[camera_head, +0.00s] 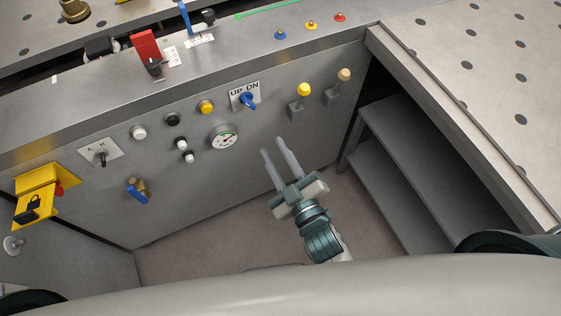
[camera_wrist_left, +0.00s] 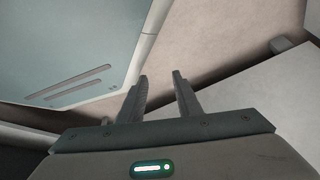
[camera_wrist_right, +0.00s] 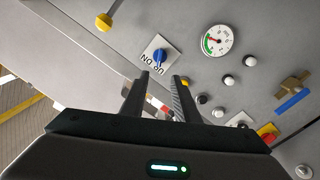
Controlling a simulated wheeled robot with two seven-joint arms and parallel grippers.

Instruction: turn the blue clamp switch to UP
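The blue clamp switch (camera_head: 248,102) is a small knob on the grey front panel, on a white plate marked UP and DN. Its blue handle sits at a slant; I cannot tell which mark it points to. It also shows in the right wrist view (camera_wrist_right: 160,56), just beyond the fingertips. My right gripper (camera_head: 272,146) is open and empty, below the switch in the head view and apart from it. Its two fingers also show in the right wrist view (camera_wrist_right: 161,74). My left gripper (camera_wrist_left: 160,74) is open and empty in its wrist view, away from the panel.
A round gauge (camera_head: 224,136) sits below left of the switch, with a yellow button (camera_head: 207,107) to its left. A blue-handled valve (camera_head: 137,192) is farther left. An open shelf (camera_head: 395,180) is at right.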

